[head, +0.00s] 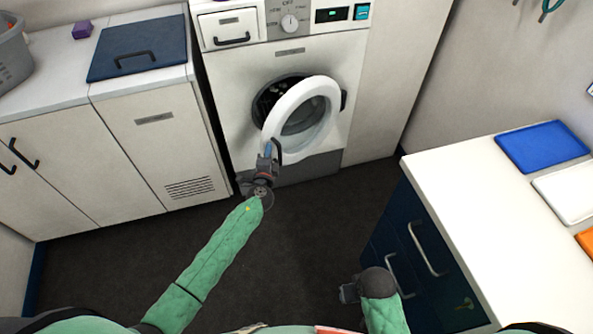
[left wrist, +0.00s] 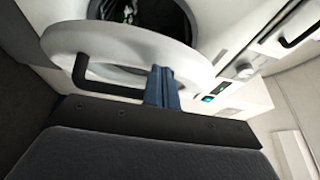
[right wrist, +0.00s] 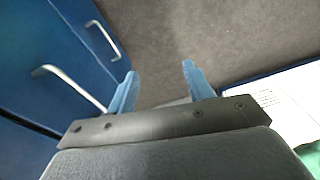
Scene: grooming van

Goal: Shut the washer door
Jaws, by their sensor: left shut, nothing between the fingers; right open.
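The white front-loading washer (head: 225,75) stands against the back wall. Its round door (head: 320,92) is swung partly open, hinged on the right, and the dark drum opening (head: 268,100) shows behind it. My left gripper (head: 268,150) is shut and empty at the lower left edge of the door. In the left wrist view its blue fingers (left wrist: 162,88) overlap the rim of the door (left wrist: 120,42), beside the dark handle (left wrist: 82,75); I cannot tell if they touch. My right gripper (head: 348,292) is low by the drawers; its two fingers are apart and empty in the right wrist view (right wrist: 158,90).
A white counter (head: 480,215) over blue drawers (head: 415,255) stands on the right, with a blue tray (head: 541,147) on top. White cabinets (head: 160,145) stand left of the washer. The dark floor (head: 310,215) before the washer is clear.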

